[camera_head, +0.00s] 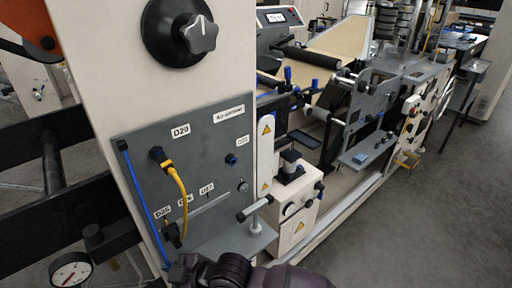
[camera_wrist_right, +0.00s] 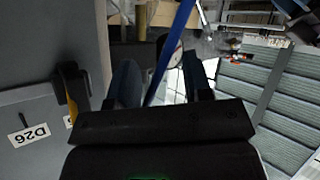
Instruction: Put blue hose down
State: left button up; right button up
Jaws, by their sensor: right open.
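In the right wrist view the blue hose (camera_wrist_right: 168,52) runs between the two fingers of my open right gripper (camera_wrist_right: 163,82). I cannot tell whether a finger touches it. My left gripper is in neither view.
A yellow hose (camera_head: 179,190) joins a port under the D20 label to a black connector near the D26 label (camera_wrist_right: 30,135). A round gauge (camera_head: 71,270) stands at lower left. A small shelf (camera_head: 240,240) sticks out below the panel. Grey floor (camera_head: 430,210) is free at right.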

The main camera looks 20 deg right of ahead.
jog(key=s+d+f+m+t+h, duration=0.1)
jog(key=d+f+m+t+h, duration=0.25)
jog(key=d, duration=0.55)
jog(key=s+d+f+m+t+h, duration=0.1)
jog(key=d+f+m+h, duration=0.1)
jog(key=d+f+m, duration=0.5)
jog(key=s+d+f+m+h, duration=0.1)
jog(key=s+d+h, duration=0.1)
jog(key=s+d, duration=0.3)
jog(key=s+d+m+h, duration=0.2)
jog(key=s+d, duration=0.3)
jog(key=d, duration=0.7)
jog(key=shift+f+t+h, duration=0.35)
jog(key=shift+h, duration=0.3)
jog(key=shift+a, duration=0.1)
